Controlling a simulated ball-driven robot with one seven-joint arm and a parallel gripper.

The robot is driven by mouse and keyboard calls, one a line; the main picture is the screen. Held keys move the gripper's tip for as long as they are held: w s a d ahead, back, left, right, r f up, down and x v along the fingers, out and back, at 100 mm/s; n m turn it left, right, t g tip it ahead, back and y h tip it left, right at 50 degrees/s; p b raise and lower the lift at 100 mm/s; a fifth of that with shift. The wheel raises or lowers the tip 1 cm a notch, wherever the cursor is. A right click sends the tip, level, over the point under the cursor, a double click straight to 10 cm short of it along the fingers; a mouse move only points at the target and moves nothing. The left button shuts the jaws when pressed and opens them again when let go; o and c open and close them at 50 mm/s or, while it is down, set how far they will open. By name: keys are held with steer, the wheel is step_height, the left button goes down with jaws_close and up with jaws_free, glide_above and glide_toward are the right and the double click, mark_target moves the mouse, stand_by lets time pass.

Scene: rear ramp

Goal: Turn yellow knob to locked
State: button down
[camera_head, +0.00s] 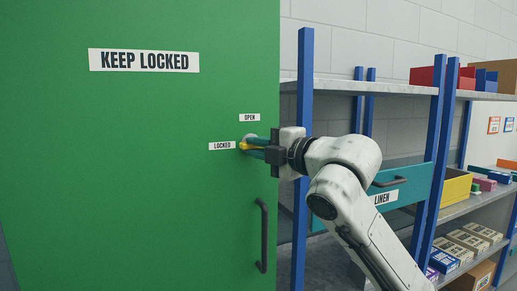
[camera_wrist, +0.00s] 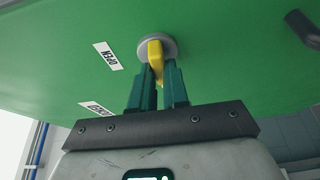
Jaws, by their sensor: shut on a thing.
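The yellow knob (camera_head: 243,146) sits on a round grey plate on the green door (camera_head: 130,200). A white OPEN label (camera_head: 249,117) is above it and a white LOCKED label (camera_head: 222,146) is to its left. My gripper (camera_head: 249,145) reaches in from the right, its teal fingers shut on the knob. In the wrist view, the yellow knob (camera_wrist: 155,52) shows between the fingertips (camera_wrist: 158,72), in front of the grey plate. In the head view, its visible part lies near the LOCKED label. The fingers hide part of it, and its exact angle is hard to tell.
A dark door handle (camera_head: 262,235) is below my gripper. A KEEP LOCKED sign (camera_head: 144,61) is higher on the door. To the right stands a blue-posted shelf (camera_head: 305,110) with a teal LINEN drawer (camera_head: 410,185), a yellow bin (camera_head: 456,188) and several boxes.

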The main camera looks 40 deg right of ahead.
steer(key=shift+f, duration=0.1)
steer(key=c, duration=1.1)
jaws_free()
steer(key=s, duration=0.3)
steer(key=s+d+b, duration=0.1)
steer(key=s, duration=0.3)
steer(key=s+b, duration=0.1)
steer(key=s, duration=0.2)
steer(key=shift+s+d, duration=0.15)
steer(key=shift+s, duration=0.2)
